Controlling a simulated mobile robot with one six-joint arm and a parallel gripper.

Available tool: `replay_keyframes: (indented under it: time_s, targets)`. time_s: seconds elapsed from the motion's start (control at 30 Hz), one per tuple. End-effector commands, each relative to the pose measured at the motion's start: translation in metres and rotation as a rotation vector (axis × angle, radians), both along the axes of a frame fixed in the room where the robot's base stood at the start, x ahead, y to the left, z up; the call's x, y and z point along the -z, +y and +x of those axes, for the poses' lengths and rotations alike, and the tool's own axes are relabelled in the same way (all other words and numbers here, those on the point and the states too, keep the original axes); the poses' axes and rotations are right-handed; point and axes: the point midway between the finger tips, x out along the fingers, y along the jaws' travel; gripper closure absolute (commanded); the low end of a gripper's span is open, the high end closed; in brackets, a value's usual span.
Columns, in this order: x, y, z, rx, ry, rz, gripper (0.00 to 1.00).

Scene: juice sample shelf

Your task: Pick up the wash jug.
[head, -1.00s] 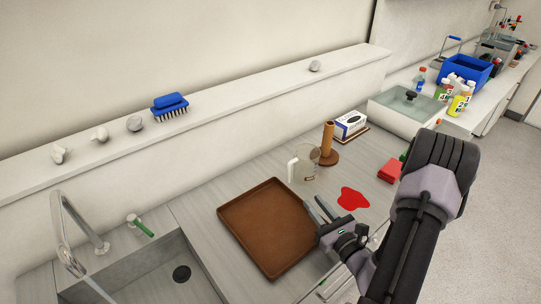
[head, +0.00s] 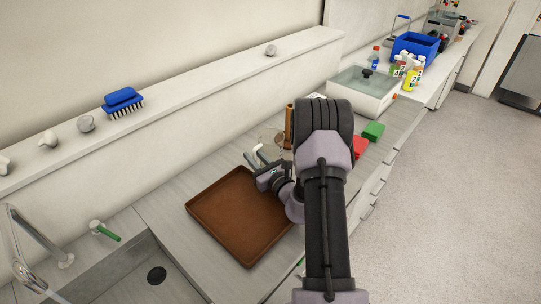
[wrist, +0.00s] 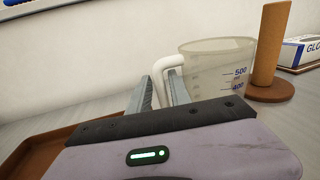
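The wash jug (wrist: 218,68) is a clear measuring jug with blue marks and a white handle (wrist: 159,80). It stands upright on the counter. In the head view the jug (head: 272,137) is partly hidden behind my arm. My gripper (wrist: 162,92) is open, with its two fingers pointing at the handle. In the wrist view the handle shows between the fingertips; I cannot tell whether they touch it. In the head view my gripper (head: 256,159) is close to the jug's handle side.
A brown tray (head: 225,200) lies left of my gripper. A wooden paper-towel holder (wrist: 270,45) stands right of the jug, with a glove box (wrist: 302,50) behind it. A red sponge (head: 361,147) and a green sponge (head: 374,130) lie farther right. A sink is at the lower left.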

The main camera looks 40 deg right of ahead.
Motion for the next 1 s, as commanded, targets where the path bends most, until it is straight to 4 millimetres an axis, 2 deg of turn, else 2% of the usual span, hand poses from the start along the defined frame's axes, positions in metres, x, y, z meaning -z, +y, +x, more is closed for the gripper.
replay_keyframes:
  time_s: [0.13, 0.27, 1.0]
  targets:
    - [-0.0004, -0.0001, -0.0003, 0.000, 0.000, 0.000, 0.76]
    - [-0.0004, 0.0000, -0.0005, 0.000, 0.000, 0.000, 0.99]
    - [-0.0001, 0.0001, -0.0008, 0.000, 0.001, 0.000, 1.00]
